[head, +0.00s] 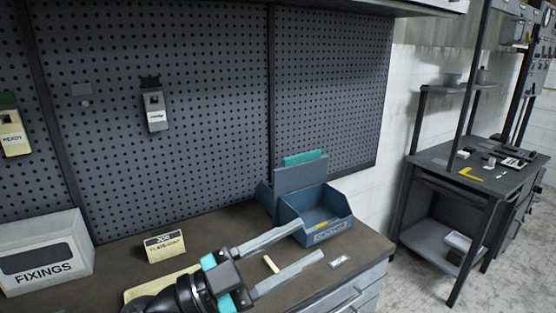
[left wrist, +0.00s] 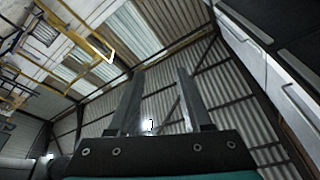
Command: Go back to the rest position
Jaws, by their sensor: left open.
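My left gripper (head: 296,252) comes in from the bottom of the head view, over the right part of the workbench (head: 220,240). Its two long grey fingers are apart, and nothing shows gripped between them. A small pale yellow block (head: 271,264) shows between the fingers in the picture; it appears to be on the bench top. In the left wrist view, the left gripper (left wrist: 160,75) also has its fingers apart, with only the roof and walls behind them. My right gripper does not show in either view.
A blue bin (head: 318,212) stands at the bench's back right, close to the upper finger. A job card (head: 164,246), a FIXINGS box (head: 42,252) and a small label (head: 339,261) are on the bench. A pegboard (head: 200,60) stands behind. A second table (head: 470,165) is at right.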

